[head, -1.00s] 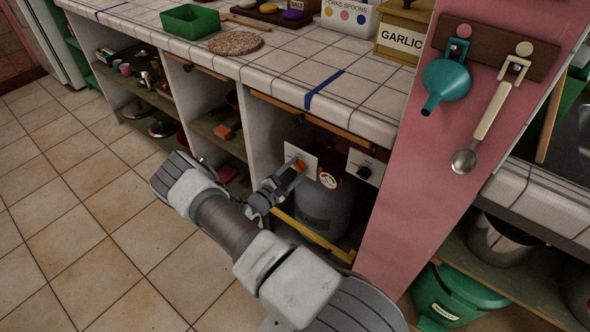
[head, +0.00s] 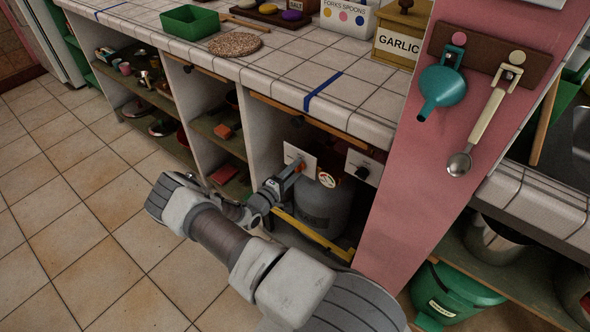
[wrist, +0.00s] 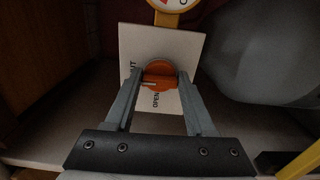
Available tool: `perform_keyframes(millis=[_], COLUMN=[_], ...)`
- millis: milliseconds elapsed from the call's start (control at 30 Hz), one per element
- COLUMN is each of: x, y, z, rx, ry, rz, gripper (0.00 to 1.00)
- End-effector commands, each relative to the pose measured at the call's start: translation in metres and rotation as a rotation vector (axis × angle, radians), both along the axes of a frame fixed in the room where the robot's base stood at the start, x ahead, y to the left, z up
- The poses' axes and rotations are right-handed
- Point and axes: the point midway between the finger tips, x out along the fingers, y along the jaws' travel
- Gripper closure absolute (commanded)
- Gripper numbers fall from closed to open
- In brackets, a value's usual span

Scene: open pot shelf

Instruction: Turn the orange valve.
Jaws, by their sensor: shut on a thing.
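The orange valve (wrist: 160,70) is a round knob with a pale mark. It sits on a white plate (wrist: 190,45) printed with "OPEN" and a partly hidden word ending in "UT". In the wrist view the pale mark lies near-level, between the two words. My gripper (wrist: 161,79) is shut on the valve, one finger on each side. In the head view my gripper (head: 294,171) reaches into the open bay under the counter. Only a little orange of the valve (head: 300,167) shows there, and the white plate (head: 294,154) stands behind it.
A yellow bar (head: 310,235) crosses the bay's front. The counter (head: 290,75) hangs above. A second plate with a black knob (head: 361,172) is at right.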

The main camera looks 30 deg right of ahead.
Motion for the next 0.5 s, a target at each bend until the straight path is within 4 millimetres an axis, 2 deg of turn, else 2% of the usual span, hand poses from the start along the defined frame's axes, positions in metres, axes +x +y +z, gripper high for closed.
perform_keyframes(millis=[500], x=[0.0009], y=[0.0013], z=[-0.0008], rx=[0.018], ry=[-0.047], rz=[0.002], gripper=[1.00])
